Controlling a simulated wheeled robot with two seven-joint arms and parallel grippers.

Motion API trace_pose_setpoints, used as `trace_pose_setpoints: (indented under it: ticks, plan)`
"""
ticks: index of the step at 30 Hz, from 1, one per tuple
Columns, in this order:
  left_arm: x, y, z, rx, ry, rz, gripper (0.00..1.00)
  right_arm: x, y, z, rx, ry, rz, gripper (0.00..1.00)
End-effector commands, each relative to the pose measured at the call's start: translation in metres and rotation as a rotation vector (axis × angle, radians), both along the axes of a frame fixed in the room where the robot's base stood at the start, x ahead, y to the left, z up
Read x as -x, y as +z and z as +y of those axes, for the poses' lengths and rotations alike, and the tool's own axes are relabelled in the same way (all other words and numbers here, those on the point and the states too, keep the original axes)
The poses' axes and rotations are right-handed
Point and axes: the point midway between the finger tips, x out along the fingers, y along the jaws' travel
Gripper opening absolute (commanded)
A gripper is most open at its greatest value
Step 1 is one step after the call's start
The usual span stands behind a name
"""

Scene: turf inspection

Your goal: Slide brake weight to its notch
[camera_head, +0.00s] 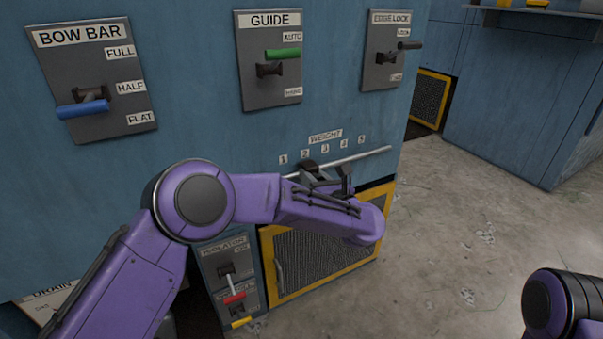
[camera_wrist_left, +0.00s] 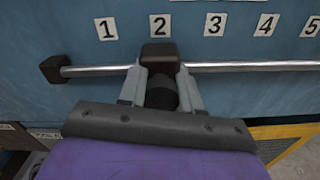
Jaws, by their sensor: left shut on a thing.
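The brake weight (camera_wrist_left: 160,54) is a dark block on a thin metal rod (camera_wrist_left: 245,66) fixed along the blue panel. In the left wrist view it sits below the label 2 (camera_wrist_left: 159,25), between label 1 (camera_wrist_left: 106,28) and label 3 (camera_wrist_left: 214,25). My left gripper (camera_wrist_left: 162,84) is shut on the weight's dark lower part. In the head view my left gripper (camera_head: 323,180) is at the rod (camera_head: 365,156) under the WEIGHT sign (camera_head: 325,136), and the arm hides part of the rod. My right gripper is out of view.
Above are the BOW BAR (camera_head: 97,75), GUIDE (camera_head: 270,85) and EDGE LOCK (camera_head: 390,72) lever plates. Below are an ISOLATOR plate (camera_head: 222,253) and a yellow-framed mesh panel (camera_head: 305,267). Bare floor lies to the right, with part of my right arm at the lower right.

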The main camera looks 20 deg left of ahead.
Motion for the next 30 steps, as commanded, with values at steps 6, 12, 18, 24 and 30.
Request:
trace_pose_setpoints:
  ticks: [6,12,18,24,30]
  plan:
    - [0.0,0.0,0.001,0.001,0.002,0.0,0.43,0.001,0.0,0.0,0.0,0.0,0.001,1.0]
    - [0.0,0.0,0.002,0.001,0.004,0.0,0.59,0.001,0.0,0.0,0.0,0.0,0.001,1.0]
    - [0.004,0.001,-0.002,0.0,0.003,0.0,0.59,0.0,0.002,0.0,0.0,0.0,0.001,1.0]
    - [0.034,0.004,-0.032,-0.001,-0.001,0.0,0.59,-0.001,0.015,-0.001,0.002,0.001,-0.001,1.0]
    - [0.066,0.002,-0.06,0.0,0.002,0.0,0.59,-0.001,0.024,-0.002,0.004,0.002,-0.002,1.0]
